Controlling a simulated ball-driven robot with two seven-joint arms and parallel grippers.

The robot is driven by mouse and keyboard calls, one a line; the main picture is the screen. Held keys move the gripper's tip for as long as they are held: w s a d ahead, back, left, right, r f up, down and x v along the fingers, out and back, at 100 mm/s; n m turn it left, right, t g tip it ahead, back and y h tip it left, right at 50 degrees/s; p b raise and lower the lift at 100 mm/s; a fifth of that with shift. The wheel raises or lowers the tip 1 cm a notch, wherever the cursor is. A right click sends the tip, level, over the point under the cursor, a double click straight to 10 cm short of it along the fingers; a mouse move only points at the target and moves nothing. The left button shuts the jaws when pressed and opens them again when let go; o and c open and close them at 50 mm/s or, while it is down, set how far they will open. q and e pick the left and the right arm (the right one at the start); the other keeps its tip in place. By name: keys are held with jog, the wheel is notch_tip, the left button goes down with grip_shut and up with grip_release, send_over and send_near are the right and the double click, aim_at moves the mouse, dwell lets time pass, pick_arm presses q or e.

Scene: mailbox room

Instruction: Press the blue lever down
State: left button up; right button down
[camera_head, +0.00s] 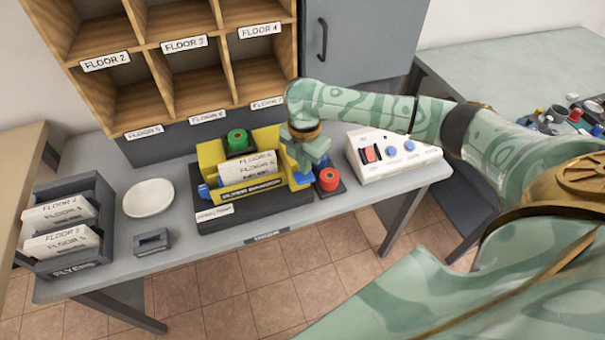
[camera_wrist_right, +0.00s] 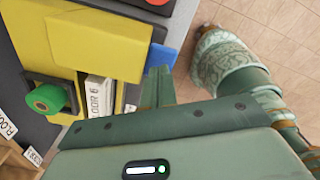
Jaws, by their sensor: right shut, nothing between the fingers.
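The flyer machine is a yellow box (camera_head: 212,155) on a dark base on the grey table, with flyer cards standing in it. A small blue lever (camera_head: 303,179) sticks out at its right side. In the right wrist view the blue lever (camera_wrist_right: 162,62) shows beside the yellow wall, close to my fingers. My right gripper (camera_head: 307,160) is shut and empty, above and just behind the lever, pointing down. Whether it touches the lever I cannot tell. Another blue piece (camera_head: 203,191) shows at the machine's left side. My left gripper is out of view.
A red button (camera_head: 328,179) stands right of the lever, and a green knob (camera_head: 237,139) tops the machine's back. A white control box (camera_head: 392,157) is at right. A plate (camera_head: 149,198), a small grey holder (camera_head: 152,241) and a flyer rack (camera_head: 100,195) lie left. Wooden cubbies (camera_head: 190,85) stand behind.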

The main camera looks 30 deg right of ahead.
aim_at(304, 178)
jog(key=shift+f, duration=0.15)
jog(key=shift+f+b, duration=1)
jog(key=shift+f, duration=1.55)
notch_tip(304, 178, up, 10)
jog(key=p, duration=1.2)
jog(key=shift+r, duration=0.15)
